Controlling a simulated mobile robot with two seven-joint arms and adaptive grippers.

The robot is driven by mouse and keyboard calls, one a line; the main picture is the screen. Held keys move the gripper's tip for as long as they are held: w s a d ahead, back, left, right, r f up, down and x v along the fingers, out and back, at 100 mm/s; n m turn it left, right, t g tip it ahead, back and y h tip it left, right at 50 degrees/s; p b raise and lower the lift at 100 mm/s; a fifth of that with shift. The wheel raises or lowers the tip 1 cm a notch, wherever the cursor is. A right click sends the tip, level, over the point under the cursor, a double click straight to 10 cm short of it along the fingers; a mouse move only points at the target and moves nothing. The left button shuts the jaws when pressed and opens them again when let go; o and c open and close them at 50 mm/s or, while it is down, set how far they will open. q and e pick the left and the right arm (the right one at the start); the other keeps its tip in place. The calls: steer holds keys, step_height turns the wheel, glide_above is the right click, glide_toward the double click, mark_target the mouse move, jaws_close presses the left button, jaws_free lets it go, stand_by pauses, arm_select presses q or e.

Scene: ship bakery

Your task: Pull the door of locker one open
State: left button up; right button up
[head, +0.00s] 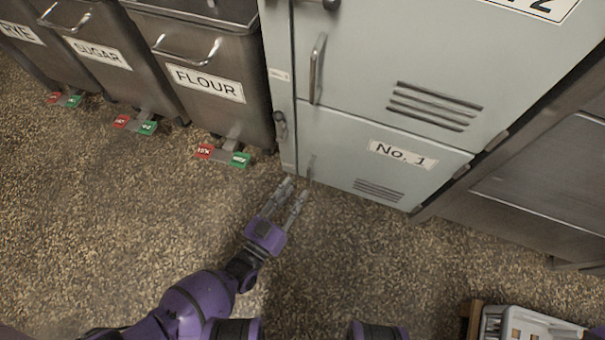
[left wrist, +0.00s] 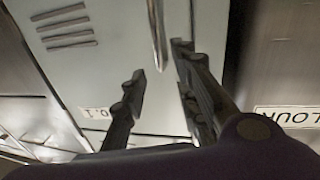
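The door of locker one (head: 335,150) is the lower pale green-grey door, labelled "No. 1", and it looks shut. Its upright metal handle (head: 311,168) is at the door's left side. My left gripper (head: 296,188) is open in front of that handle, low over the floor. In the left wrist view, which is upside down, the handle (left wrist: 157,35) appears between the two open fingertips (left wrist: 158,62). I see no finger closed on it, and cannot tell how far apart in depth they are. My right gripper is not in view.
The upper locker door (head: 370,60) is shut. Steel bins, including the flour bin (head: 205,60), with red and green pedals (head: 240,160), stand left of the locker. A steel cabinet (head: 550,180) is at right. A white crate (head: 495,325) is at bottom right. The floor before the locker is clear.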

mark_target(308, 175)
arm_select(q)
steer(key=shift+m, duration=0.5)
steer(key=b+x, duration=0.2)
steer(key=x, duration=0.5)
steer(key=shift+f, duration=0.15)
steer(key=shift+w+d, duration=0.3)
steer(key=shift+w, duration=0.1)
jaws_close()
